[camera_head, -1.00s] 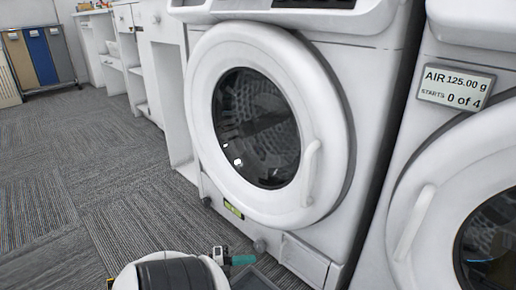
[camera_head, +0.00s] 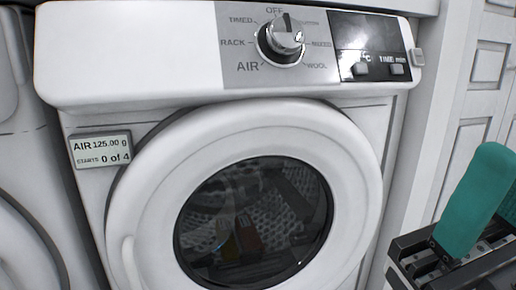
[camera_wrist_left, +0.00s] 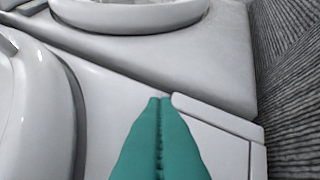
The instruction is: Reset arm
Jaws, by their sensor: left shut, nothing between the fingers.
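My left gripper (camera_wrist_left: 160,98) shows in the left wrist view. Its two teal fingers are pressed together, with nothing between them. The fingertips point at the white lower front of a machine, close to a panel edge (camera_wrist_left: 215,120). The left arm is not in the head view. My right gripper (camera_head: 495,205) is at the lower right edge of the head view, beside the dryer (camera_head: 140,60). One teal finger stands up from its black base, and a sliver of teal shows at the frame edge. The gap between its fingers is cut off.
The dryer's round door (camera_head: 360,200) is closed, with small coloured items (camera_head: 243,242) dimly visible through the glass. A display (camera_head: 101,149) reads AIR 125.00 g, 0 of 4. White panelled doors (camera_head: 480,75) stand to the right. Grey carpet (camera_wrist_left: 285,90) lies beside the machine in the wrist view.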

